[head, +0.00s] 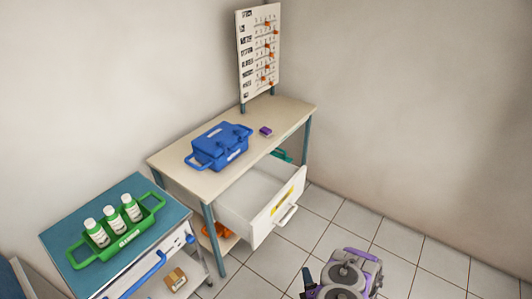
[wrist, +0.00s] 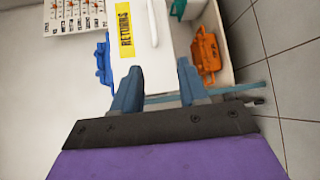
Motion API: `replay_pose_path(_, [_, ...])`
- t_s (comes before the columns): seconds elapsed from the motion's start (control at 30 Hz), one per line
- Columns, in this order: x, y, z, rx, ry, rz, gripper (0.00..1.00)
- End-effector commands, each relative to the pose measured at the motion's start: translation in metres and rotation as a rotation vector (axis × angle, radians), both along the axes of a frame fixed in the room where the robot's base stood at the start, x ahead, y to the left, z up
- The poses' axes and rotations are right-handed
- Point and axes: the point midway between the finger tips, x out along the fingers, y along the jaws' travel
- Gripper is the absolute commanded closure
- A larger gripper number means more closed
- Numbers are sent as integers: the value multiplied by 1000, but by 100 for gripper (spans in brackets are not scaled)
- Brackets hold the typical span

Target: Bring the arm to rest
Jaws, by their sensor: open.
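My gripper (wrist: 157,84) shows in the wrist view with its two blue-grey fingers apart and nothing between them. Beyond the fingers is the white front of the open drawer (wrist: 150,60), with a yellow "RETURNS" label (wrist: 125,28). In the head view, part of my purple and grey arm (head: 343,278) shows at the bottom, over the tiled floor and in front of the drawer. I cannot make out the fingertips clearly there.
The desk (head: 205,180) carries a blue case (head: 220,147), a small purple item (head: 265,131) and a chart board (head: 259,50). Its drawer (head: 262,205) is pulled out. A cart at left holds a green bottle carrier (head: 118,240). The floor at right (head: 400,245) is clear.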

Motion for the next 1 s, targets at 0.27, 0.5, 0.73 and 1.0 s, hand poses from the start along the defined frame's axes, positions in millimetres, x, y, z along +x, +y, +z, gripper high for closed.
replay_pose_path(0.27, [23, 11, 9, 59, 49, 20, 57])
replay_pose_path(0.5, [50, 25, 22, 130, 120, 39, 57])
replay_pose_path(0.73, [85, 47, 50, 235, 252, 60, 57])
replay_pose_path(1.0, [112, 69, 99, 364, 455, 47, 57])
